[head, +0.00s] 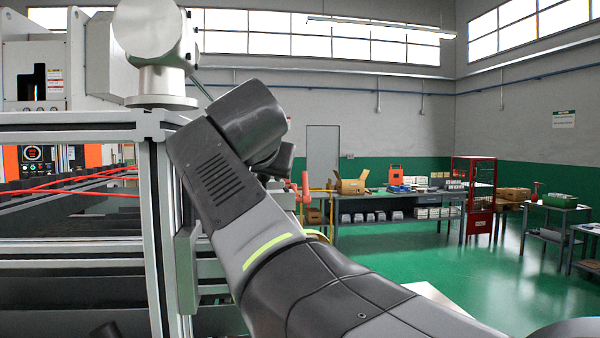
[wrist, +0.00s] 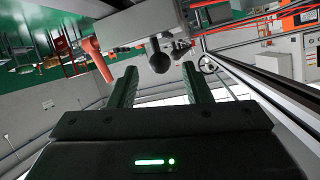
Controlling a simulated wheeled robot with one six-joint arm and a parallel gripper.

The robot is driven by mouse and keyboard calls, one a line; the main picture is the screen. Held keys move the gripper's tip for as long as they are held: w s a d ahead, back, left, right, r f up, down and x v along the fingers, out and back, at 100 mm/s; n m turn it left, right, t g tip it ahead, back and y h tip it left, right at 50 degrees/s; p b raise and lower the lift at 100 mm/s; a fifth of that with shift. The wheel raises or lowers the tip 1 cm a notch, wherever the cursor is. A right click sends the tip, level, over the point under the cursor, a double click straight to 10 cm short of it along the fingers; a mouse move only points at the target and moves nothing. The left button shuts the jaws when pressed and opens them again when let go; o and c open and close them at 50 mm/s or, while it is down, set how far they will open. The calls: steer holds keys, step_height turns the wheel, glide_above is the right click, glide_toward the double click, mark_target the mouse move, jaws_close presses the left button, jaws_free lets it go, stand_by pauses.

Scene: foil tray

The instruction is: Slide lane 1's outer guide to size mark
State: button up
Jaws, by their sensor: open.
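In the wrist view, my gripper (wrist: 160,70) is open, with its two dark green fingers apart. A round black knob (wrist: 160,62) on a metal fitting shows ahead of and between the fingertips. I cannot tell how far off it is, and nothing shows it held. Red rails (wrist: 245,26) run to the right of it. In the head view, red rails (head: 75,182) run across the machine at the left. I cannot tell which one is lane 1's outer guide. No size mark can be made out. My arm hides my gripper in the head view.
An aluminium frame post (head: 158,230) and crossbar stand close beside my arm in the head view. A long metal beam (wrist: 265,90) slants close by the right finger in the wrist view. A workbench (head: 400,200) stands far back, with open green floor before it.

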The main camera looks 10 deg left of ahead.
steer(key=x, duration=0.5)
steer(key=shift+p, duration=0.4)
jaws_close()
